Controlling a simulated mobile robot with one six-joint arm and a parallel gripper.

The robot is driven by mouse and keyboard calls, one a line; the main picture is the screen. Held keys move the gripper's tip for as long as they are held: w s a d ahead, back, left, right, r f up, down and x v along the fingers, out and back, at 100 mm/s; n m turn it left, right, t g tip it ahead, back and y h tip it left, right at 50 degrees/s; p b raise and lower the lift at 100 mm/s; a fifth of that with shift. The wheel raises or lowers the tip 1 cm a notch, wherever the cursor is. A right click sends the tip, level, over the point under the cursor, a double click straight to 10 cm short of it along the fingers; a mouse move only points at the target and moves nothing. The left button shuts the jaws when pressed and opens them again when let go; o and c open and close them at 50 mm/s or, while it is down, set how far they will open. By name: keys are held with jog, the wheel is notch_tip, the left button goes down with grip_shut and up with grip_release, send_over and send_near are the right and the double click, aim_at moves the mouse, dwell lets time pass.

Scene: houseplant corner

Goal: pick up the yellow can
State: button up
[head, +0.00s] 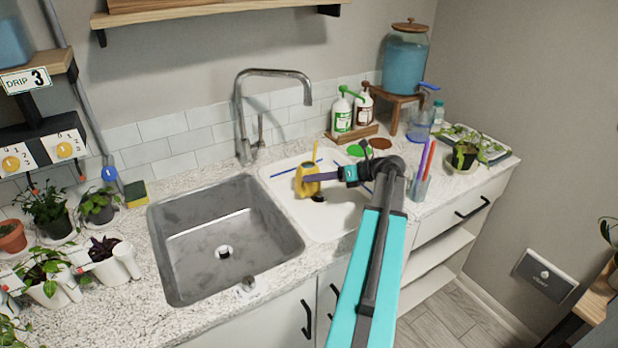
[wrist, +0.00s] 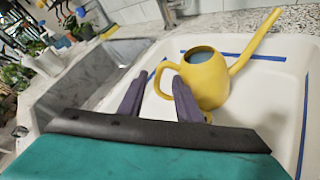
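The yellow can (head: 307,182) is a watering can with a long spout. It stands upright in the white basin (head: 337,220) to the right of the steel sink. In the wrist view the can (wrist: 208,82) has its looped handle toward my gripper and its spout rising to the upper right. My gripper (head: 326,176) is beside the can. Its two dark fingers (wrist: 155,82) are apart, with part of the handle showing between them. The right finger overlaps the can's body in the picture. I cannot tell whether either finger touches it.
The steel sink (head: 184,254) and tall faucet (head: 240,115) are left of the basin. Blue tape (wrist: 250,57) marks the basin floor. Pump bottles (head: 342,116) stand behind, and a cup of colored sticks (head: 418,187) is to the right. Potted plants (head: 46,207) line the left counter.

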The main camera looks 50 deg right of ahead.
jog(key=shift+p+x, duration=0.4)
jog(key=shift+x, duration=1.95)
jog(key=shift+s+a, duration=0.15)
grip_shut()
